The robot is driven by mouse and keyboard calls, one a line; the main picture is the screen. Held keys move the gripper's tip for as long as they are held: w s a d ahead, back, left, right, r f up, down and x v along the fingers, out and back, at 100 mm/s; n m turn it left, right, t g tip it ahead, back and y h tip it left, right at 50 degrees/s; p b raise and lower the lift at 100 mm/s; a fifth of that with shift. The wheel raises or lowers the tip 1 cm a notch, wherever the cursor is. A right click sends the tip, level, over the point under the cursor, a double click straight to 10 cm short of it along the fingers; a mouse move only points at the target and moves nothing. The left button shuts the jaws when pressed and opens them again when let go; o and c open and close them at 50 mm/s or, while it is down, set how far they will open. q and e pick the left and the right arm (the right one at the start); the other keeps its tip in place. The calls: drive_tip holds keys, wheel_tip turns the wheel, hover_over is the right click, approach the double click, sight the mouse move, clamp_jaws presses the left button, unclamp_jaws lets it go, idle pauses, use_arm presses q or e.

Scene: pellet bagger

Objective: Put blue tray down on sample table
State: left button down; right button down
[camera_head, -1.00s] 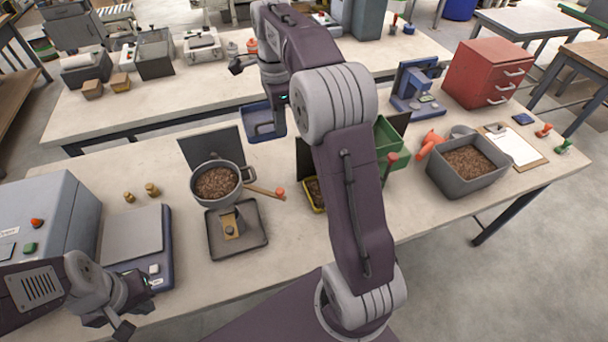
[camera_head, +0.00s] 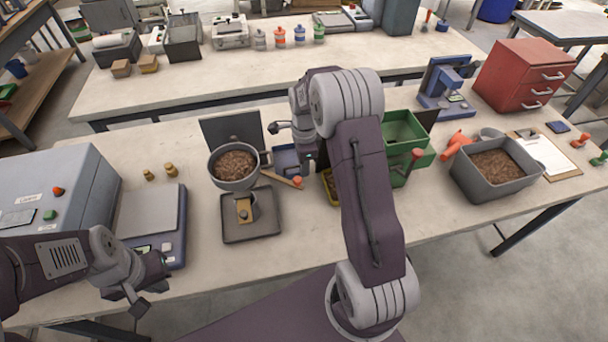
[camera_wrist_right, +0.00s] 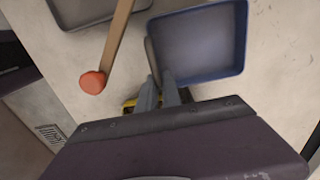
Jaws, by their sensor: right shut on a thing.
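The blue tray (camera_head: 284,157) is empty and partly hidden behind my right arm, beside the grey pot of pellets (camera_head: 234,166). It lies over the near table (camera_head: 300,215), which I take as the sample table. In the right wrist view the tray (camera_wrist_right: 205,45) shows whole and about level over the pale top; whether it touches is unclear. My right gripper (camera_wrist_right: 168,88) is shut on the tray's near left edge; its fingers are mostly hidden in the head view. My left gripper (camera_head: 138,293) is open and empty at the table's front left, before the flat scale (camera_head: 150,222).
A wooden handle with a red end (camera_head: 296,181) lies close to the tray. A yellow-edged bin (camera_head: 329,188) and green bin (camera_head: 402,130) stand to the right. A dark square pan (camera_head: 250,228) lies in front. A grey pellet tub (camera_head: 495,170) stands further right.

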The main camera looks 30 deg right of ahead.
drive_tip(key=shift+f, duration=2.1)
drive_tip(key=c, duration=1.5)
unclamp_jaws()
drive_tip(key=shift+f, duration=0.1)
drive_tip(key=shift+c, duration=0.2)
wheel_tip(320, 180, up, 12)
drive_tip(key=shift+r, duration=0.2)
